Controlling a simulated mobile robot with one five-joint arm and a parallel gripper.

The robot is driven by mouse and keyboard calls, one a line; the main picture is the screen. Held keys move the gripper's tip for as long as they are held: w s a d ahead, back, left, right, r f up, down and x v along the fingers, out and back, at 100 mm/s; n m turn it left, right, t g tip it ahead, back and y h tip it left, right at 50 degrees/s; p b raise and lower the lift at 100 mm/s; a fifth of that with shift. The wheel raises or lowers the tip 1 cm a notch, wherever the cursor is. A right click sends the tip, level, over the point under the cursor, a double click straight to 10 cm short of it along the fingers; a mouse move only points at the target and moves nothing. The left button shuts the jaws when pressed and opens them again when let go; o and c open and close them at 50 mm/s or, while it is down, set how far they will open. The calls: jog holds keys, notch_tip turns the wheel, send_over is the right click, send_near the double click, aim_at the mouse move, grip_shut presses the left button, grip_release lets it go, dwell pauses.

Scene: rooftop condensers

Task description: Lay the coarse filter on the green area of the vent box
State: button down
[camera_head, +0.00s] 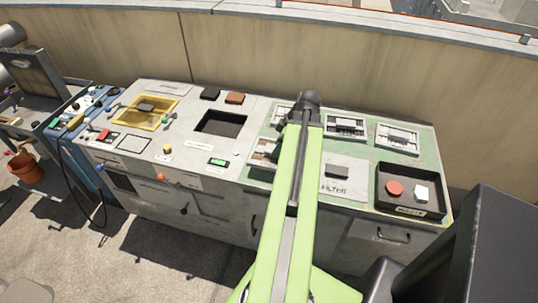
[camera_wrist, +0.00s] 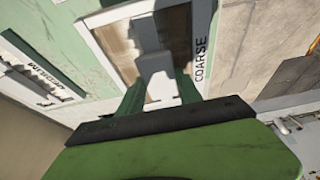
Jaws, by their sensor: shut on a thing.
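The coarse filter (camera_wrist: 203,22) shows in the wrist view as a pale frame with a brownish middle and the word COARSE on its edge. My gripper (camera_wrist: 157,92) is shut on the grey upright tab at its middle. In the head view a brownish framed piece, likely the same filter (camera_head: 263,150), shows left of my arm, partly hidden by it. My fingers are hidden there. Green-painted surface (camera_head: 430,160) covers the right part of the long grey counter. I cannot tell for sure which part is the vent box, nor whether the filter is clear of the surface.
Two white framed filters (camera_head: 345,127) (camera_head: 397,138) lie at the back right. A pale FILTERS plate (camera_head: 347,165) bears a dark block. A black WASTE tray (camera_head: 440,205) holds a red and a white piece. A dark square opening (camera_head: 222,122) and yellow frame (camera_head: 160,118) are left.

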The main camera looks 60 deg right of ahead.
jog(key=shift+w+d+f, duration=0.4)
jog(key=shift+w+f, duration=0.1)
notch_tip(320, 180, down, 4)
jog(key=b, duration=0.4)
jog(key=shift+s+f+b, duration=0.1)
jog(key=shift+f+b, duration=0.05)
jog(key=shift+b, duration=0.15)
jog(key=shift+r, duration=0.25)
jog(key=shift+w+f, duration=0.2)
jog(key=c, duration=0.8)
grip_release()
jog(key=shift+r, duration=0.1)
jog(key=p+v, duration=1.1)
jog(key=v, duration=0.1)
jog(key=shift+w+a, duration=0.1)
jog(key=shift+w, duration=0.1)
jog(key=shift+s+r+p, duration=0.2)
jog(key=shift+r+p, duration=0.05)
jog(key=shift+p, duration=0.15)
jog(key=shift+f, duration=0.1)
